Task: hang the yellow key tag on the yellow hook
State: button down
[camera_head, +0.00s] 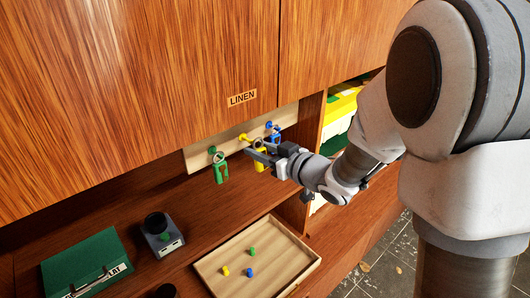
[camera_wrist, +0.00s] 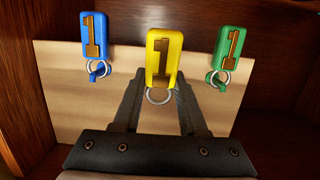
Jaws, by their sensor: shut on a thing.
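My gripper (camera_head: 262,154) is shut on the yellow key tag (camera_head: 260,164) and holds it in front of the hook board (camera_head: 196,158). In the wrist view the yellow tag (camera_wrist: 164,58) carries a gold key shape, and its metal ring (camera_wrist: 158,96) lies between my fingers (camera_wrist: 158,88). The yellow hook (camera_head: 243,137) shows on the board just left of and above my fingers in the head view. In the wrist view that hook cannot be made out. Whether the ring touches the hook cannot be told.
A green key tag (camera_head: 221,173) hangs at the green hook (camera_head: 212,149) on the left. A blue key tag (camera_head: 276,136) hangs close on the right by the blue hook (camera_head: 268,125). A wooden tray (camera_head: 226,257) with small coloured pegs, a green box (camera_head: 85,262) and a dark device (camera_head: 163,238) stand below.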

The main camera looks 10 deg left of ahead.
jog(key=shift+x, duration=1.05)
jog(key=shift+w+a+f+b, duration=0.5)
jog(key=shift+a+b, duration=0.1)
jog(key=shift+b, duration=0.05)
jog(key=shift+c, duration=1.9)
grip_release()
